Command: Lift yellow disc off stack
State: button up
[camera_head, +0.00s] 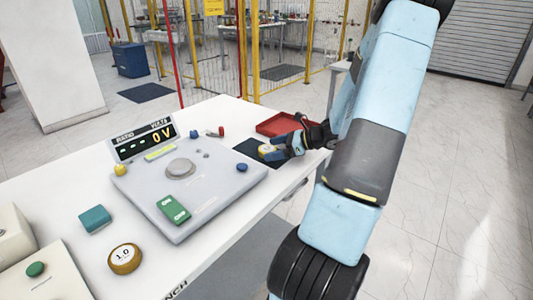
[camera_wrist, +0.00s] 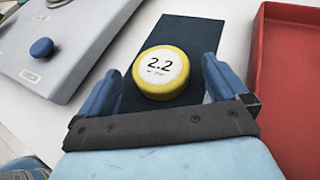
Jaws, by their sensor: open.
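A yellow disc (camera_wrist: 161,72) with a white face marked 2.2 lies on a dark blue mat (camera_wrist: 190,32) in the wrist view. Whether other discs lie under it cannot be told. In the head view the yellow disc (camera_head: 268,150) shows just left of my gripper (camera_head: 283,147), partly hidden by it. My gripper (camera_wrist: 156,88) is open in the wrist view, with one blue finger on each side of the disc. I see gaps between the fingers and the disc's sides. Another round piece marked 1.0 (camera_head: 124,258) lies at the table's front left.
A red tray (camera_head: 277,124) stands right behind the mat; its wall is close to my right finger in the wrist view. A grey instrument panel (camera_head: 215,200) with a 0 V display (camera_head: 142,138) fills the table's middle. A teal block (camera_head: 95,219) lies at left.

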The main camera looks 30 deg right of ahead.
jog(key=shift+w+a+f, duration=0.3)
jog(key=shift+w+a, duration=0.1)
jog(key=shift+a, duration=0.05)
jog(key=shift+c, duration=0.2)
jog(key=c, duration=1.3)
jog(key=shift+r, duration=0.1)
